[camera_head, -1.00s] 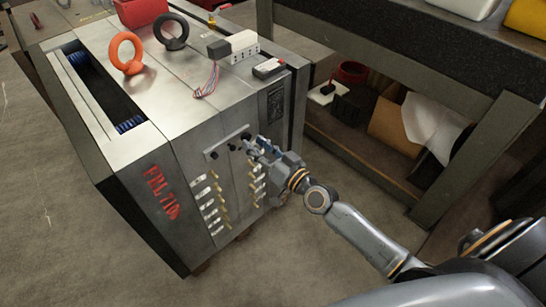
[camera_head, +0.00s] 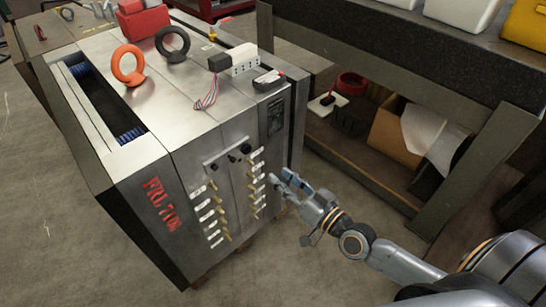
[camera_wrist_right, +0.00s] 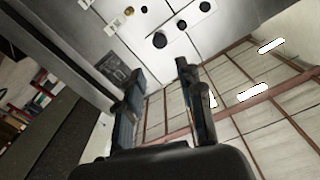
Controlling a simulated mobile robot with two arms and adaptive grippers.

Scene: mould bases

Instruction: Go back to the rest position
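The mould base (camera_head: 185,135) is a grey steel block with red lettering on its front. A small plate with black knobs (camera_head: 245,148) is on that front face, above rows of brass and white fittings (camera_head: 255,193). My right gripper (camera_head: 280,177) is off the front face, right of the fittings, with its fingers apart and pointing at the block. In the right wrist view the two fingers (camera_wrist_right: 158,70) stand apart with nothing between them, and the black knobs (camera_wrist_right: 160,40) show beyond them. My left gripper is not in view.
An orange ring (camera_head: 127,66) and a black ring (camera_head: 173,44) stand on top, near a white socket block (camera_head: 243,60). A shelf unit (camera_head: 470,165) with a cardboard box (camera_head: 395,128) stands close on the right. The floor (camera_head: 60,240) at front left is clear.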

